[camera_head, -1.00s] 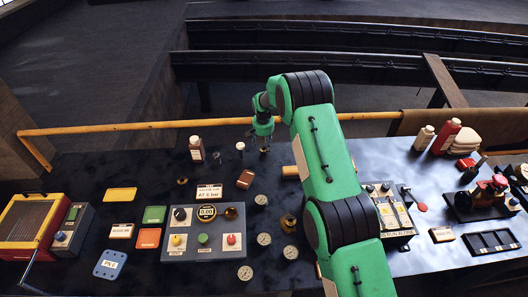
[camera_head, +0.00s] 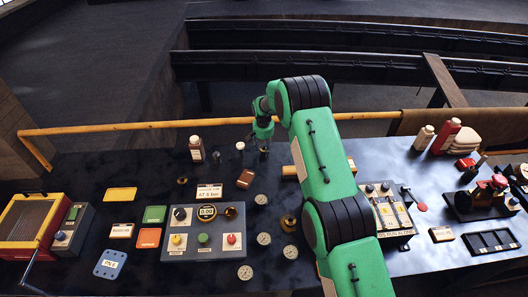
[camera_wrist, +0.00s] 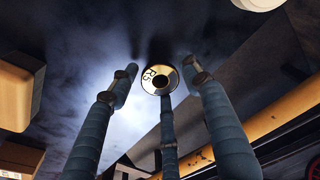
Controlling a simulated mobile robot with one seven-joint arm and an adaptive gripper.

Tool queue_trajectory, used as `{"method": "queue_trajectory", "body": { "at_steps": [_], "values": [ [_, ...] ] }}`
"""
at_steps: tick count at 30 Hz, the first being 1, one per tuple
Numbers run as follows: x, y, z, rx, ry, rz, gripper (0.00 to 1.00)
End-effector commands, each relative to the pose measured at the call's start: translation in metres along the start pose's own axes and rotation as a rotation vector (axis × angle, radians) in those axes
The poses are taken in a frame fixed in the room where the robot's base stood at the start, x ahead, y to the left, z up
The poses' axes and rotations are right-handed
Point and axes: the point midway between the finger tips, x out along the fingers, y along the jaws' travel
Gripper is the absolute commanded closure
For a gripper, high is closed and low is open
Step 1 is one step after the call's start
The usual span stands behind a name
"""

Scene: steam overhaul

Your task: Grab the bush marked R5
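The bush marked R5 (camera_wrist: 150,86) is a small round brass-coloured ring with a dark centre hole, seen from above in the wrist view. It stands on the dark bench top. My gripper (camera_wrist: 159,69) has three blue-grey fingers. They are spread apart around the bush in that view, and I see no finger clearly touching it. In the head view my gripper (camera_head: 264,146) is low over the back of the bench, pointing down. The bush cannot be made out clearly there under the fingers.
A small brown block (camera_head: 245,179) and a white-topped bottle (camera_head: 240,148) stand left of my gripper. A brown bottle (camera_head: 197,150) is further left. A yellow rail (camera_head: 130,126) runs behind the bench. Several round gauges (camera_head: 264,239) lie nearer the front.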

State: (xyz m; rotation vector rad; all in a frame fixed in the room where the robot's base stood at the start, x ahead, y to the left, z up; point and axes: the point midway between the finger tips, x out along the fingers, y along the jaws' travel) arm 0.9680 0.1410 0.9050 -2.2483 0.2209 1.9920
Motion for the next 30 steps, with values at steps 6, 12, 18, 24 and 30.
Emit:
{"method": "queue_trajectory", "body": {
  "at_steps": [6, 12, 18, 24, 30],
  "values": [
    [-0.001, 0.000, 0.000, 0.000, 0.001, 0.000, 0.96],
    [-0.001, 0.000, 0.000, 0.000, 0.001, 0.000, 0.97],
    [-0.004, 0.000, -0.001, 0.000, 0.001, 0.000, 0.97],
    [-0.016, 0.000, -0.003, 0.000, 0.002, -0.001, 0.97],
    [-0.038, 0.000, -0.005, 0.000, 0.002, -0.001, 0.97]
  ]
}}
